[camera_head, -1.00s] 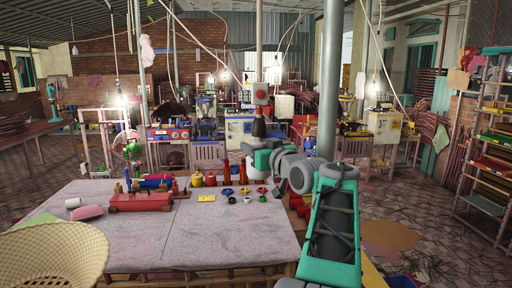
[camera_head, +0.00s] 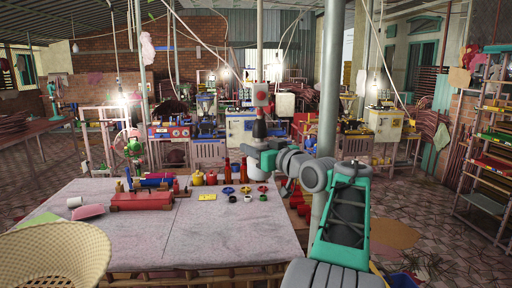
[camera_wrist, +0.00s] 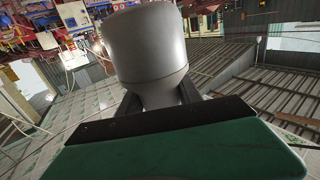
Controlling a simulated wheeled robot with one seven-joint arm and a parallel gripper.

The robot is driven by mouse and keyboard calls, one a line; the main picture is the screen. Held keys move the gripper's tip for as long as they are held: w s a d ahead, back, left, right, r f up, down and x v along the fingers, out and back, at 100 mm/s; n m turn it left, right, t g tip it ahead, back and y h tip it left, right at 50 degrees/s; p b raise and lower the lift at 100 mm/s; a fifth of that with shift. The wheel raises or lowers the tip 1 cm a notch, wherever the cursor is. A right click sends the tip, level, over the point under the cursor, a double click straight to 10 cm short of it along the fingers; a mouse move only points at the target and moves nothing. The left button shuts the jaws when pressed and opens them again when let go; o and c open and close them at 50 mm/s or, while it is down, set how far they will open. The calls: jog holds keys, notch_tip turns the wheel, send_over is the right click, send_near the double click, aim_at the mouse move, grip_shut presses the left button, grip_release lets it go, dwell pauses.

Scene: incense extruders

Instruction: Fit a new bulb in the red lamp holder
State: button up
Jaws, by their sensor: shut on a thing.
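My gripper (camera_wrist: 160,98) fills the lower wrist view, its dark fingers shut around the narrow neck of a grey, rounded, bulb-like thing (camera_wrist: 147,45). The wide end points up, away from the palm, and is cut off by the top edge. In the head view, my gripper (camera_head: 259,129) is raised above the back right of the table, under a grey and red box-like thing (camera_head: 262,97) at the foot of a pole. I cannot tell whether that is the red lamp holder, or whether anything touches it. The bulb is not clear in the head view.
A woven basket (camera_head: 55,255) is at front left. A grey post (camera_head: 327,90) stands behind my arm.

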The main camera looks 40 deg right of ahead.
jog(key=shift+a+r+n+y+p, duration=0.1)
jog(key=shift+r+n+y+p, duration=0.1)
jog(key=shift+n+y+p, duration=0.3)
jog(key=shift+a+r+n+y+p, duration=0.15)
jog(key=shift+n+y+p, duration=0.15)
jog(key=shift+y, duration=0.4)
jog(key=o, duration=1)
jog(key=shift+d, duration=0.1)
jog(key=o, duration=0.4)
jog(key=shift+f, duration=0.2)
jog(key=shift+o, duration=0.2)
